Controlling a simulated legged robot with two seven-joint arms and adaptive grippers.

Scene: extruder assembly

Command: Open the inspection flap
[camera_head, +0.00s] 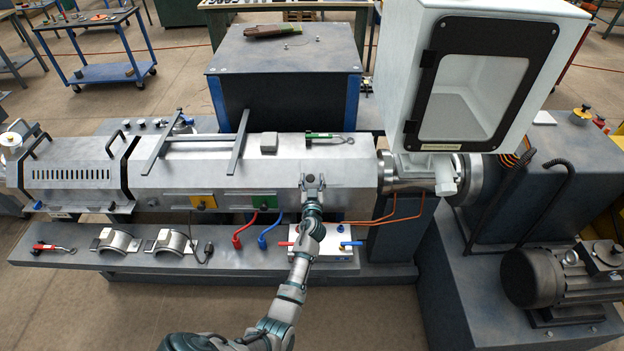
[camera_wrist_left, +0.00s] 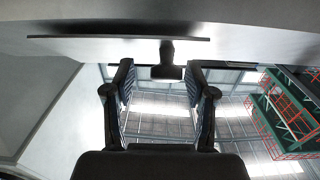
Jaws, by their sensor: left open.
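My left gripper (camera_head: 313,182) is at the front face of the grey barrel housing (camera_head: 350,178), its arm coming up from the bottom of the head view. In the left wrist view, the two fingers of this gripper (camera_wrist_left: 160,90) are open, one on each side of a dark knob-like handle (camera_wrist_left: 167,62). The handle hangs below a thin plate edge (camera_wrist_left: 110,38) on a grey surface, which looks like the flap. Clear gaps show between the handle and both fingers. In the head view the gripper hides the flap area. My right gripper is not in view.
A shelf in front of the housing holds two curved clamps (camera_head: 117,242), a red-handled tool (camera_head: 52,248) and a white box (camera_head: 340,247) with coloured levers. Red and blue hoses (camera_head: 268,232) are left of my arm. A white hopper (camera_head: 480,80) stands at right.

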